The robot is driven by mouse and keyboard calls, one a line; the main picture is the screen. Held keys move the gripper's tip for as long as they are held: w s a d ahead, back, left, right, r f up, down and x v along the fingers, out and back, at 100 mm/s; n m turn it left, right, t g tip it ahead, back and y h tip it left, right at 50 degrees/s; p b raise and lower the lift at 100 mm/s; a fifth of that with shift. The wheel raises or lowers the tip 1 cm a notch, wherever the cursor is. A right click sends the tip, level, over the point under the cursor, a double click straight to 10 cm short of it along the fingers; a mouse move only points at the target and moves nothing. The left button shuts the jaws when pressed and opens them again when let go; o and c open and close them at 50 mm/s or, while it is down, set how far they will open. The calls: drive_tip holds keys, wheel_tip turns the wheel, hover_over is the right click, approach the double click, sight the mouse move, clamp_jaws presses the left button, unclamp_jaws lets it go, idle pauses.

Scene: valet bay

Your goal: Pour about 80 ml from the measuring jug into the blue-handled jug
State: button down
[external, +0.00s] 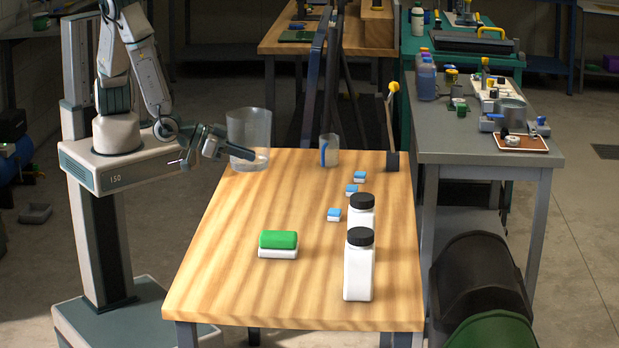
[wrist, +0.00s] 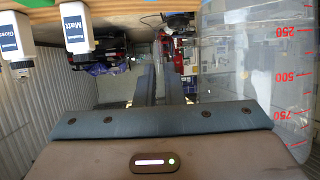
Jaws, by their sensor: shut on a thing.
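The measuring jug (external: 250,127) is large and clear, and stands upright at the table's far left corner. I cannot tell if its base touches the table. In the wrist view its clear wall with red marks (wrist: 285,75) fills the right side. My gripper (external: 246,153) is at the jug's side and shut on it; the exact grip is hard to see. The gripper's dark fingers (wrist: 162,90) show in the wrist view. The blue-handled jug (external: 333,151) is smaller and clear. It stands upright near the table's far edge, right of the measuring jug, its handle facing left.
Two white bottles with black caps (external: 358,268) stand at the front right. A green-topped white block (external: 278,244) lies front left. Several small blue-and-white blocks (external: 351,190) sit on the right. An upright yellow-topped lever (external: 391,125) stands at the far right corner. Between the jugs the table is clear.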

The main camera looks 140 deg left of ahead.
drive_tip(key=w+a+f+n+g+y+p, duration=0.15)
drive_tip(key=w+a, duration=0.25)
drive_tip(key=a, duration=0.5)
drive_tip(key=w+a+f+n+g+p, duration=0.15)
drive_tip(key=w+a, duration=0.25)
drive_tip(key=a, duration=0.5)
drive_tip(key=w+a+n+g+y+p, duration=0.1)
drive_tip(key=w+a+g+p, duration=0.15)
drive_tip(key=a, duration=0.65)
drive_tip(key=a+f+n+g+p, duration=0.1)
drive_tip(key=a+f+p, duration=0.1)
drive_tip(key=a, duration=0.9)
drive_tip(key=shift+s+f+n, duration=0.15)
drive_tip(key=shift+f+n, duration=0.25)
drive_tip(key=shift+f, duration=0.35)
drive_tip(key=shift+r, duration=0.15)
drive_tip(key=s+r+n+t+y+b, duration=0.1)
drive_tip(key=s+r+n+t+b, duration=0.4)
drive_tip(key=b, duration=1.1)
drive_tip(key=shift+s+a+r+n+t+b, duration=0.35)
drive_tip(key=shift+s+r+n, duration=1.5)
drive_tip(key=shift+r, duration=1.05)
